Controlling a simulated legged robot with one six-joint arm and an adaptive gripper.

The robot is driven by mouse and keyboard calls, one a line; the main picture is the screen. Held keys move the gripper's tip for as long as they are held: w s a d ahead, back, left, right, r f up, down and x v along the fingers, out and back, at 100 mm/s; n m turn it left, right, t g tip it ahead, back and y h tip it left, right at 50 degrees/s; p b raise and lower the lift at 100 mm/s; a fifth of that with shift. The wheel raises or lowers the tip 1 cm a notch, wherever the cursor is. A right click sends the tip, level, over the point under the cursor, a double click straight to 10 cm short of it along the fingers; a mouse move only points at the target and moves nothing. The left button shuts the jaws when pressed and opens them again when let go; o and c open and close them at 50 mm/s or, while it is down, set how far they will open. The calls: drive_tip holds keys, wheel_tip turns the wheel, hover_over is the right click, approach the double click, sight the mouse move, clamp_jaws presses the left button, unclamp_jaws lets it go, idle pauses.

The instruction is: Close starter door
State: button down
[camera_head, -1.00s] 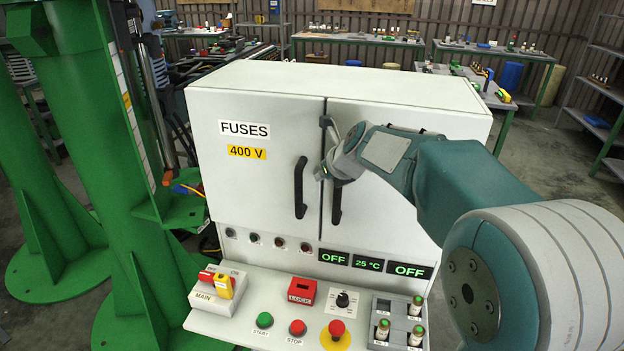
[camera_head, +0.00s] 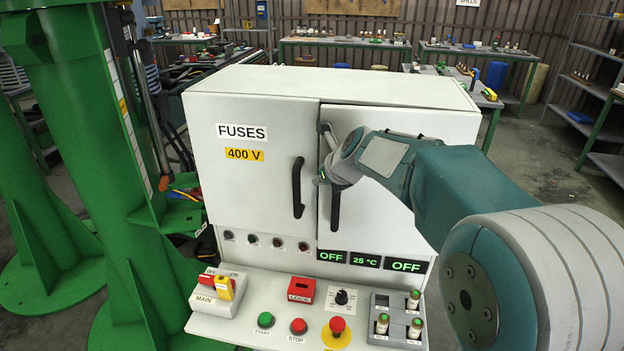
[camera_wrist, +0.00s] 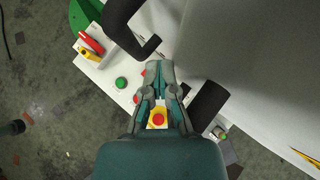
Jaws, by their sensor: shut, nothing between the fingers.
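The starter door is the plain right door (camera_head: 385,215) of the white cabinet. It stands slightly ajar, its left edge a little forward of the left door. Its black handle (camera_head: 335,208) is near that edge. My gripper (camera_head: 319,180) is at the door's left edge, beside the upper part of this handle. In the wrist view my gripper (camera_wrist: 160,72) is shut and empty, between the starter door handle (camera_wrist: 208,106) and the left door's handle (camera_wrist: 125,25). I cannot tell whether it touches the door edge.
The left door (camera_head: 240,190), marked FUSES 400 V, is shut. Below is a control panel with a red and yellow main switch (camera_head: 218,287), a red lock box (camera_head: 301,289) and an emergency button (camera_head: 337,325). A green column (camera_head: 85,150) stands at the left.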

drive_tip(key=s+a+r, duration=0.2)
drive_tip(key=s+r, duration=0.5)
wheel_tip(320, 180, down, 7)
drive_tip(key=s+n+t+h, duration=0.1)
drive_tip(key=s+n+t, duration=0.1)
drive_tip(key=n+t, duration=0.4)
drive_tip(key=s+d+f+n+t+h, duration=0.2)
drive_tip(key=s+d+n+t+h, duration=0.25)
drive_tip(key=s, duration=0.25)
drive_tip(key=w, duration=1.4)
drive_tip(key=shift+w+a+r+y, duration=0.15)
drive_tip(key=shift+w+a+y, duration=0.1)
drive_tip(key=shift+a+y, duration=0.15)
drive_tip(key=shift+n, duration=0.25)
drive_tip(key=w, duration=0.5)
drive_tip(key=shift+r, duration=0.15)
